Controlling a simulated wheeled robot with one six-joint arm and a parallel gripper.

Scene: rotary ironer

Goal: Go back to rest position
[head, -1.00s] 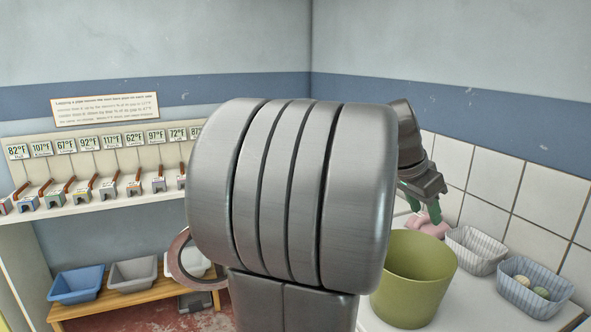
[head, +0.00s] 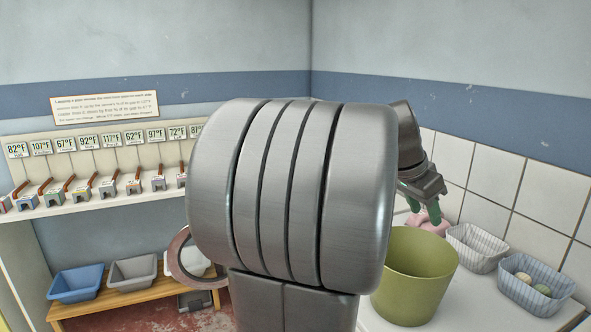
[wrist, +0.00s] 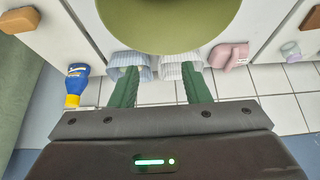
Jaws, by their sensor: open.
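My gripper (head: 424,212) has green fingers and hangs at the right of the head view, above the back of the white counter. In the wrist view its two fingers (wrist: 160,88) stand apart with nothing held between them. A large olive-green bucket (head: 415,275) stands on the counter in front of the gripper. The bucket also fills the top of the wrist view (wrist: 170,25). My own arm hides the middle of the head view.
Beyond the bucket are a pink object (head: 432,226), a striped basket (head: 476,248) and another basket (head: 537,287) holding small round items. A tiled wall borders the counter. A lever shelf (head: 100,205) and a bench with bins (head: 133,270) stand left. A blue-yellow bottle (wrist: 76,85) shows in the wrist view.

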